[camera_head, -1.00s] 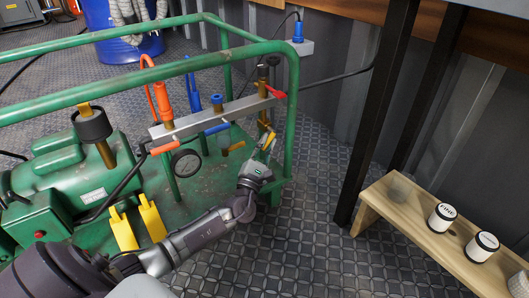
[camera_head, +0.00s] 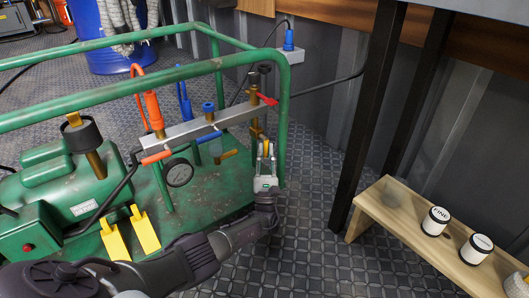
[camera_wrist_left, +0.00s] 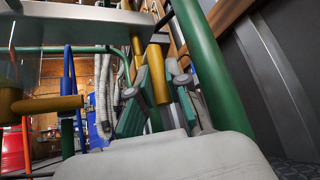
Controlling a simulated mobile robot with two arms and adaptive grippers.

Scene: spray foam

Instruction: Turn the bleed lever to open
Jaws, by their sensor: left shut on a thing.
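A grey manifold bar (camera_head: 200,128) crosses the green frame and carries an orange lever (camera_head: 157,157), a blue lever (camera_head: 209,137) and a red lever (camera_head: 265,98). A brass fitting hangs under its right end. My left gripper (camera_head: 266,150) is below that end, its fingers pointing up. In the left wrist view, its fingers stand on both sides of a tilted brass handle (camera_wrist_left: 158,75) and are shut on it. Another brass handle (camera_head: 226,155) sticks out farther left. No label shows which one is the bleed lever. My right gripper is out of view.
A green frame rail (camera_head: 284,120) rises close to the right of my left gripper. A pressure gauge (camera_head: 179,172) hangs left of it. A wooden bench (camera_head: 400,228) with white jars stands at the right. The floor between is clear.

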